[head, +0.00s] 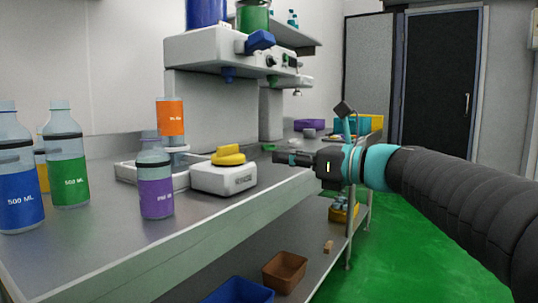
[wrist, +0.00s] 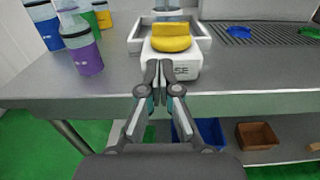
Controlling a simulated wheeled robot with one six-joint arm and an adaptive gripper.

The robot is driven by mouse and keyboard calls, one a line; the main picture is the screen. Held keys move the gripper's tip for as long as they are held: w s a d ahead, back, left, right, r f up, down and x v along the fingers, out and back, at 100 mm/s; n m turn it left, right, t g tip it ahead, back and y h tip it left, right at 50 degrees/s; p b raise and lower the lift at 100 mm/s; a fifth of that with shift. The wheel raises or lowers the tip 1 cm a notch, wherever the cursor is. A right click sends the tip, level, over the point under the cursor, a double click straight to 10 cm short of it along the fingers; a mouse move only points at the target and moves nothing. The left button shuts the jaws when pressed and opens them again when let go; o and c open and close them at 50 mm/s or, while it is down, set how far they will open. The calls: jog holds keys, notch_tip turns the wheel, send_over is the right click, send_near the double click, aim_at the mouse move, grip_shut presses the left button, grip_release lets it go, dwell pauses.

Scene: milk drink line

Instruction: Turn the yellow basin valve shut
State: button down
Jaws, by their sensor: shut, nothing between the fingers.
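The yellow basin valve (head: 228,155) is a round knob with a raised bar, on top of a white box (head: 224,178) near the front edge of the steel bench. It also shows in the wrist view (wrist: 171,38), just beyond my fingertips. My gripper (head: 277,158) is to the right of the valve in the head view, apart from it. In the wrist view my gripper (wrist: 159,68) has its fingers together and empty, in front of the white box's face. The box's printed label is partly hidden by the fingers.
A purple-label bottle (head: 155,180) stands left of the valve, with green-label (head: 66,160) and blue-label (head: 20,175) bottles farther left. A white tray (head: 125,171) with an orange-label container (head: 170,118) is behind. A blue bin (head: 240,291) and brown bin (head: 285,270) sit on the lower shelf.

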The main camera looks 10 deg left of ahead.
aim_at(225, 150)
jog(key=x, duration=1.2)
jog(key=shift+w+a, duration=0.25)
jog(key=shift+a, duration=0.1)
